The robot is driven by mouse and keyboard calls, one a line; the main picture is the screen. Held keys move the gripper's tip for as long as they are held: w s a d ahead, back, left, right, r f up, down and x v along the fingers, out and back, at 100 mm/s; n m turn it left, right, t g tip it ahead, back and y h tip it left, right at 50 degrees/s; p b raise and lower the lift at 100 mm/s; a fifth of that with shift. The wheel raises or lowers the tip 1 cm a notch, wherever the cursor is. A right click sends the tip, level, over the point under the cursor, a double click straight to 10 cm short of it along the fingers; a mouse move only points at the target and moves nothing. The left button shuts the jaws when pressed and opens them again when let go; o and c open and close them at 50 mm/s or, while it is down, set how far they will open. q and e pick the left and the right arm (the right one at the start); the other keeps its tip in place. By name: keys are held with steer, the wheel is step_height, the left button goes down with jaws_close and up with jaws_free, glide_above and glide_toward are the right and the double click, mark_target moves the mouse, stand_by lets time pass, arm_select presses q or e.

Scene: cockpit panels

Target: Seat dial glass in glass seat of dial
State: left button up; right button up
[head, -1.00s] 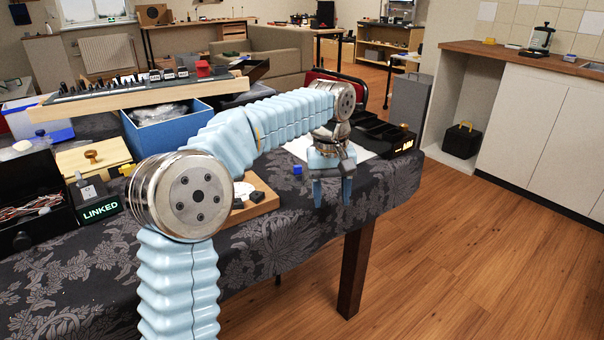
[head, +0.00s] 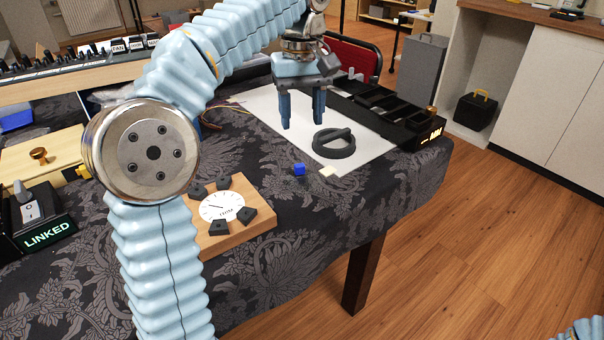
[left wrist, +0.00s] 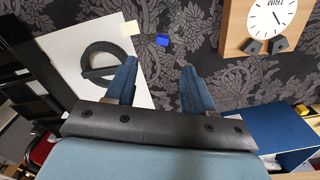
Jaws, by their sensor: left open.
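The dial glass appears to be a dark ring with a bar across its top (head: 334,142). It lies on a white sheet (head: 375,153) and shows at left in the left wrist view (left wrist: 102,62). The dial is a white face marked TRIM (head: 222,206) on a wooden block (head: 262,218), with several black corner pieces (head: 246,215) around it, apparently the seat. It is partly cut off in the left wrist view (left wrist: 272,20). My left gripper (head: 303,122) is open and empty, pointing down beside the ring, to its left. My right gripper is out of view.
A small blue cube (head: 299,169) and a cream piece (head: 327,170) lie by the sheet's near edge. A black compartment tray (head: 385,108) stands behind the ring. A panel reading LINKED (head: 45,235) is at left.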

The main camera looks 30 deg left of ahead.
arm_select(q)
steer(key=b, duration=0.1)
glide_above(300, 166)
steer(key=f, duration=0.6)
steer(key=shift+w, duration=0.3)
steer(key=f, duration=0.1)
steer(key=f+b, duration=0.1)
steer(key=f, duration=0.3)
steer(key=shift+s+f, duration=0.1)
steer(key=shift+s, duration=0.15)
jaws_close()
